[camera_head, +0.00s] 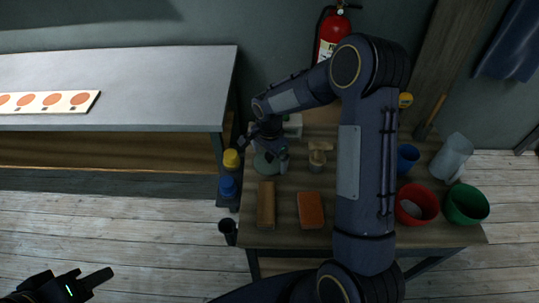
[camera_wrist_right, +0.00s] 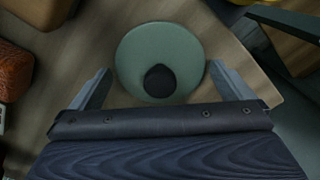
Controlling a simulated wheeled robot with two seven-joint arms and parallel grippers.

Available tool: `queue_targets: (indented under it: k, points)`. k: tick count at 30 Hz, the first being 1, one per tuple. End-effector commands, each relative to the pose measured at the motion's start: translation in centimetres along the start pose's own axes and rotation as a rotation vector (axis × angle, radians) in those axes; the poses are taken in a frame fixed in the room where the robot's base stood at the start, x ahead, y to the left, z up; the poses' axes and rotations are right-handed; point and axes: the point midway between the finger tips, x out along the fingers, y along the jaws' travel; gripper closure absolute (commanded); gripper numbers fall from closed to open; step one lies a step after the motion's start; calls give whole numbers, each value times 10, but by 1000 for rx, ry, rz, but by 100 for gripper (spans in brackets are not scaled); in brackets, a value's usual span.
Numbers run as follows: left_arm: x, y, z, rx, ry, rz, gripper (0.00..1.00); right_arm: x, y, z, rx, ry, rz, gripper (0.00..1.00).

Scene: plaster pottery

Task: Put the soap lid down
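The soap lid is a round grey-green disc (camera_wrist_right: 132,50) with a dark knob, seen from above in the right wrist view. In the head view a green round shape (camera_head: 263,164) shows partly behind my right gripper (camera_head: 272,152). In the right wrist view my right gripper (camera_wrist_right: 159,70) is open, one finger on each side of the lid with a gap to both. I cannot tell whether the lid rests on a pot or on the table. My left gripper (camera_head: 75,286) is low at the left, away from the table and empty; its opening is unclear.
The wooden table (camera_head: 285,238) holds a brown block (camera_head: 266,205), an orange-brown block (camera_head: 311,210), a wooden-handled tool (camera_head: 318,155), a red bucket (camera_head: 405,214) and a green bucket (camera_head: 466,204). Yellow (camera_head: 231,159) and blue (camera_head: 228,186) containers sit at its left edge. A grey bench (camera_head: 150,85) stands left.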

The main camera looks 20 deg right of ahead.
Motion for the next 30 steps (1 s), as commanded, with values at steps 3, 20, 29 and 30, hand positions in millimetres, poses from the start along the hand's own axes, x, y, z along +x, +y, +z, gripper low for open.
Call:
queue_targets:
  k: [3, 20, 29, 30]
  points:
    - [-1, 0, 0, 0, 0, 0, 64, -1, 0, 0, 0, 0, 0, 0]
    - [6, -3, 3, 0, 0, 0, 64, -94, -1, 0, 0, 2, -5, 0]
    - [7, -3, 3, 0, 0, 0, 64, -128, 5, 0, -17, -5, -13, 0]
    - [7, -3, 3, 0, 0, 0, 64, -134, 10, 1, -36, -10, -24, 0]
